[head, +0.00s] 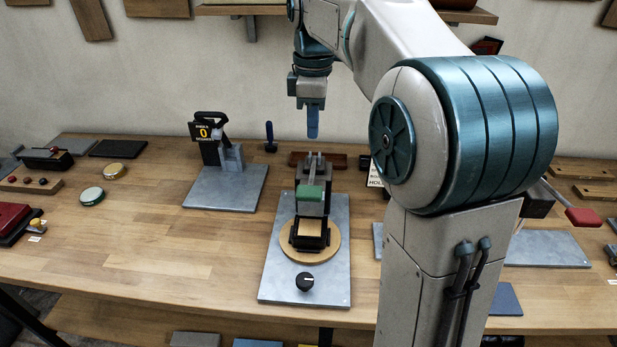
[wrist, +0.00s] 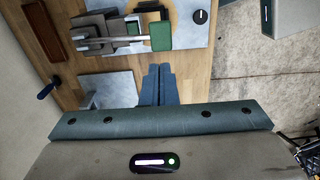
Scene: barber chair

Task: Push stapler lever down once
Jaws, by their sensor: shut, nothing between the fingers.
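What looks like the stapler (head: 310,230) stands on a grey plate (head: 275,275) at the middle of the bench. It has a black body on a round wooden disc and a grey lever with a green pad (head: 311,193) at its near end. The lever is raised. In the wrist view the green pad (wrist: 160,37) and the lever (wrist: 105,45) lie beyond my fingertips. My gripper (head: 312,136) points down, shut and empty, higher than the stapler and apart from it. Its blue fingers also show in the wrist view (wrist: 157,72).
A black knob (head: 304,281) sits on the front of the plate. To the left, a grey device (head: 229,160) stands on its own plate beside a sign reading 0. A brown tray (head: 335,161) lies behind the stapler. The wall is close behind. My arm hides part of the right side.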

